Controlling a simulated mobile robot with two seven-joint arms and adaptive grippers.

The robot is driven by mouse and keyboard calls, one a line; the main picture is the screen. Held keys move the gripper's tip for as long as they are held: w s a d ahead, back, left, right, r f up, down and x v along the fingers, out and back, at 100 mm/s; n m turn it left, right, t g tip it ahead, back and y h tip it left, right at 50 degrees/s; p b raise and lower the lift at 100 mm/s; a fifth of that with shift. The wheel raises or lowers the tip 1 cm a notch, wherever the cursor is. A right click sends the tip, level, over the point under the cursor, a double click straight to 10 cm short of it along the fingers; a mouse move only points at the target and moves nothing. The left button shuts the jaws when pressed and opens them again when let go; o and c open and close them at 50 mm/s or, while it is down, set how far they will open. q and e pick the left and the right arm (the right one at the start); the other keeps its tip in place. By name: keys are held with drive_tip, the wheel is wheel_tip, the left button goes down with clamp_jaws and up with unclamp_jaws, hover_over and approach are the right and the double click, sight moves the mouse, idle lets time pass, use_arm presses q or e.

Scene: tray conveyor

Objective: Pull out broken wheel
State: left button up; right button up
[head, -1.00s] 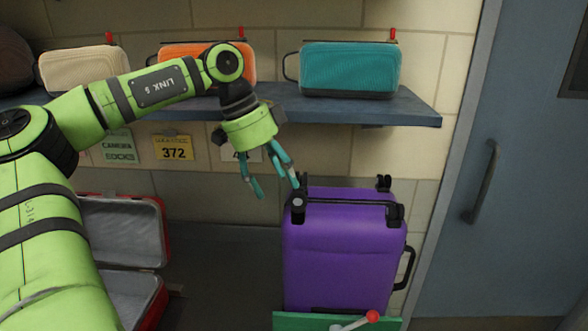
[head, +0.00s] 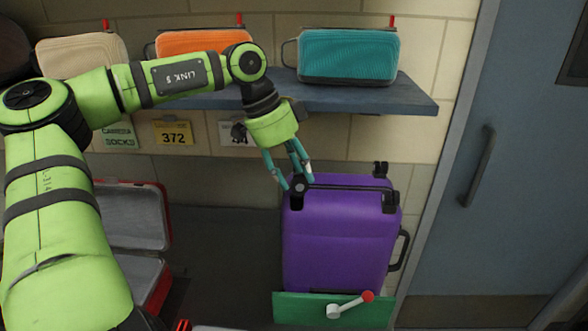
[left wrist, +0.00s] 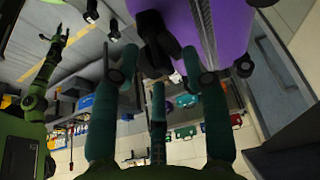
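A purple suitcase (head: 340,245) stands upright with black wheels on its top corners. The wheel (head: 299,187) at its front left corner also shows in the left wrist view (left wrist: 153,42). My left gripper (head: 297,184) points down at this wheel. Its teal fingers are apart, on either side of the wheel; I cannot tell whether they touch it. Other wheels (head: 390,201) and (head: 380,169) show at the right and back corners. My right gripper (left wrist: 58,36) seems to show small in the left wrist view; its finger state is unclear.
A green holder (head: 290,309) with a red-knobbed lever (head: 350,304) stands at the suitcase's foot. An open red case (head: 168,215) lies left. A shelf (head: 400,97) with orange (head: 205,42) and teal bags (head: 349,55) is above. A blue door (head: 530,170) is right.

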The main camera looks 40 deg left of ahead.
use_arm(q)
drive_tip(key=shift+r, duration=0.1)
drive_tip(key=shift+r, duration=0.15)
drive_tip(key=shift+r+p, duration=1.15)
drive_tip(key=shift+r, duration=0.3)
drive_tip(key=shift+r+p, duration=0.55)
drive_tip(key=shift+r, duration=0.5)
drive_tip(key=shift+s+d+r, duration=0.1)
drive_tip(key=shift+r, duration=0.2)
drive_tip(key=shift+p, duration=0.3)
